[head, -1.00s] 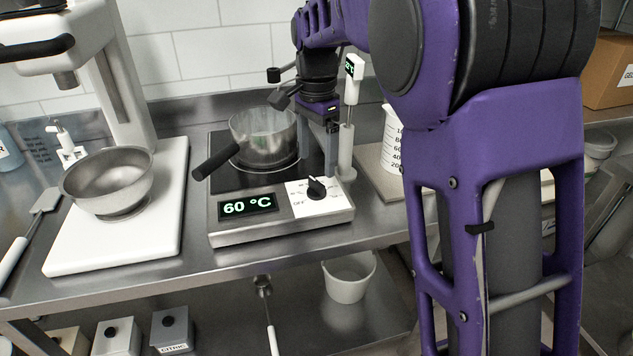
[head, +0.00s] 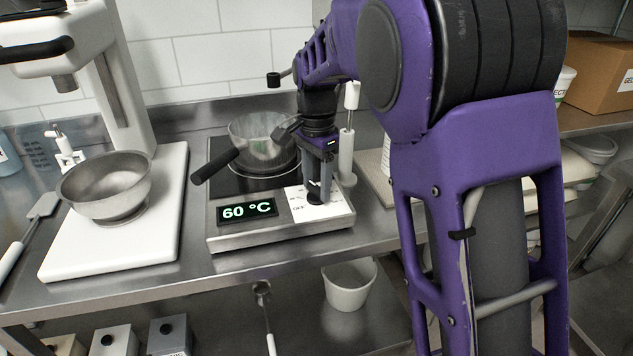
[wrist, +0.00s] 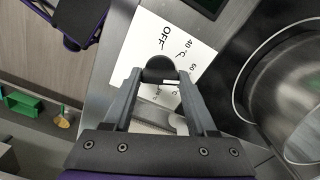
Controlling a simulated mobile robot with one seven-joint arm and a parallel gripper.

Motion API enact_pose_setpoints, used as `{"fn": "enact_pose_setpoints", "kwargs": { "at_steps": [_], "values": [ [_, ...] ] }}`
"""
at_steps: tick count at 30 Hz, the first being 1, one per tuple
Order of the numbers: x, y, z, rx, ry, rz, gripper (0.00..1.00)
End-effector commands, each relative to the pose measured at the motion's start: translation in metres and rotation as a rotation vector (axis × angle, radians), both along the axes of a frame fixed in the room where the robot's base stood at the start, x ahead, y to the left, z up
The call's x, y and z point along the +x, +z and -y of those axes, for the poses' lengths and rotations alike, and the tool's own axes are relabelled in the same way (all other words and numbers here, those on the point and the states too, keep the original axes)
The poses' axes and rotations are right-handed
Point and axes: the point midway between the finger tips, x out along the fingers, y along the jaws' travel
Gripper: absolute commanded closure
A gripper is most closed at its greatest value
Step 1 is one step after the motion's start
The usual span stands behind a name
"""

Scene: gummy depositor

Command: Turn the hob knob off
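The black hob knob (wrist: 160,68) sits on the white dial plate (wrist: 152,38) at the front right of the hob (head: 225,241). The plate's OFF print and temperature marks show in the wrist view. The hob display (head: 247,210) reads 60 °C. My gripper (head: 319,197) points down over the dial and mostly hides the knob in the head view. In the wrist view its two fingers (wrist: 160,76) stand on either side of the knob, spread apart, with what look like narrow gaps. I cannot tell whether either finger touches it.
A saucepan (head: 262,150) with a black handle stands on the hob, just behind my gripper. A white upright probe (head: 346,150) stands close to its right. A metal bowl (head: 105,185) on a white stand is at the left.

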Motion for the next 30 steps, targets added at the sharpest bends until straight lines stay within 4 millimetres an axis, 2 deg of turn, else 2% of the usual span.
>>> {"fn": "enact_pose_setpoints", "kwargs": {
  "at_steps": [1, 6, 17, 30],
  "values": [
    [-0.0001, 0.0002, 0.0001, 0.0, 0.0, 0.0, 0.7],
    [-0.0001, 0.0002, 0.0002, 0.0, 0.0, 0.0, 0.98],
    [0.0, 0.002, 0.0008, 0.0, 0.066, -0.001, 0.98],
    [0.0, 0.0034, 0.0006, 0.0, 0.421, -0.001, 0.98]
  ]
}}
